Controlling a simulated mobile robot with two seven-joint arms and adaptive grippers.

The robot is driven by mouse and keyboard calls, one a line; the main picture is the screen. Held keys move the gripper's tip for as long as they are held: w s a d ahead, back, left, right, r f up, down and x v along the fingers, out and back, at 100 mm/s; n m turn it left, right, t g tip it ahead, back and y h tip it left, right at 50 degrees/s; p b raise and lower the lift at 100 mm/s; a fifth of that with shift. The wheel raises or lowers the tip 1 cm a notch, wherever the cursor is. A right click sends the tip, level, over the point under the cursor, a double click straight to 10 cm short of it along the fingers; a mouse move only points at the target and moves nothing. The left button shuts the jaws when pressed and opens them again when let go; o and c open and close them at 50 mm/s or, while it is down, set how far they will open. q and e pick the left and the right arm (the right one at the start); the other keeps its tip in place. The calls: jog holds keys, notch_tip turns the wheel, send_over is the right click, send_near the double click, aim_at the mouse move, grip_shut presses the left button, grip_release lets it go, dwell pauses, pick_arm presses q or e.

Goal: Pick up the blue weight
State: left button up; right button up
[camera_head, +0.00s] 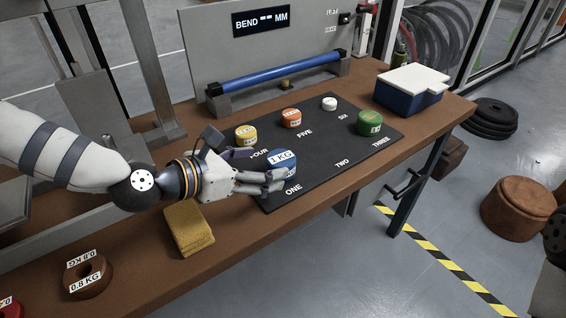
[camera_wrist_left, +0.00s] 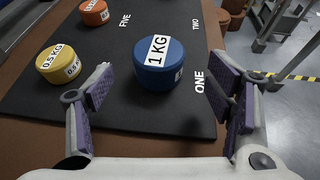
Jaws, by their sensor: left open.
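The blue weight (camera_head: 284,160), labelled 1 KG, sits on the black mat beside the word ONE. In the left wrist view the blue weight (camera_wrist_left: 158,66) stands ahead of the fingers, roughly between their lines. My left gripper (camera_head: 272,178) is open and close to the weight, partly covering it in the head view. In the left wrist view its two purple-padded fingers (camera_wrist_left: 165,95) are spread wide with nothing between the pads.
The black mat (camera_head: 330,168) also holds a yellow weight (camera_head: 246,135), an orange one (camera_head: 291,118), a white one (camera_head: 329,103) and a green one (camera_head: 369,122). A yellow sponge-like block (camera_head: 188,228) lies under my left arm. A blue bar (camera_head: 275,72) stands behind the mat.

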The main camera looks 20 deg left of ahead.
aim_at(284, 156)
pick_arm(q)
jog(key=x, duration=0.6)
jog(key=shift+w+r, duration=0.15)
jog(key=shift+r, duration=0.2)
jog(key=c, duration=1.7)
jog(key=shift+r, duration=0.1)
grip_shut()
jog(key=shift+r, duration=0.15)
